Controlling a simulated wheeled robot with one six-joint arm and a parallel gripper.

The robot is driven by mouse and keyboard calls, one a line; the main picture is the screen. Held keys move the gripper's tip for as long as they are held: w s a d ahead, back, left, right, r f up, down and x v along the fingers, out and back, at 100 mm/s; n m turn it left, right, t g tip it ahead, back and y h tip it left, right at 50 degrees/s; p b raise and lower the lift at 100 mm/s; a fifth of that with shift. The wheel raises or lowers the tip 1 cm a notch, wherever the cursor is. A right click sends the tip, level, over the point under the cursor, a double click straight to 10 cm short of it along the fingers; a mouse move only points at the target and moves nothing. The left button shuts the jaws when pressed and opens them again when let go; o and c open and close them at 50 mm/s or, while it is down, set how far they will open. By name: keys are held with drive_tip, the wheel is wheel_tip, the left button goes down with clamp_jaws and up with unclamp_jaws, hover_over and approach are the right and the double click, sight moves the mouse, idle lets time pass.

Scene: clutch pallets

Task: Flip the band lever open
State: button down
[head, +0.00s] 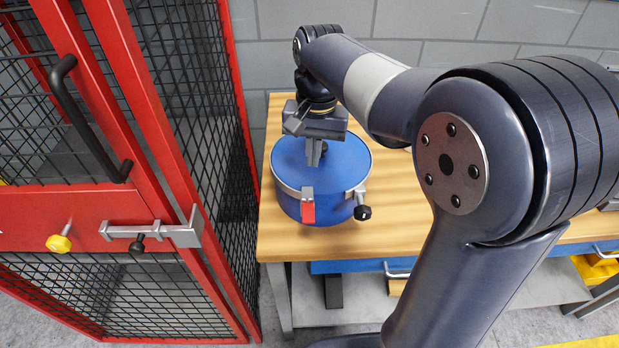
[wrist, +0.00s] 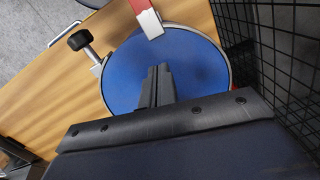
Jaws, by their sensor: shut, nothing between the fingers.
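A round blue drum (head: 335,180) with a metal band round its top stands on the wooden bench. A red lever (head: 308,212) with a metal upper end hangs down the drum's front side; in the wrist view the lever (wrist: 151,25) is at the drum's top edge. A black knob (head: 362,212) on a metal bracket sticks out at the drum's front right. My gripper (head: 313,162) points down over the blue lid, behind the lever and apart from it. Its fingers (wrist: 158,72) are shut and empty. The fingers hide part of the lid.
The wooden bench top (head: 400,228) is clear in front of and right of the drum. A red-framed mesh cage (head: 215,215) with a black handle (head: 85,120) and a latch (head: 150,234) stands close at the left. A grey block wall (head: 450,40) is behind.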

sight(309, 191)
wheel_tip(309, 191, down, 2)
drive_tip(key=shift+s+f, duration=0.1)
drive_tip(key=shift+f, duration=0.05)
drive_tip(key=shift+s+a+f, duration=0.15)
drive_tip(key=shift+s+a, duration=0.1)
drive_tip(key=shift+s, duration=0.7)
drive_tip(key=shift+s+a+f, duration=0.1)
drive_tip(key=shift+s+a, duration=0.15)
drive_tip(key=shift+s, duration=0.7)
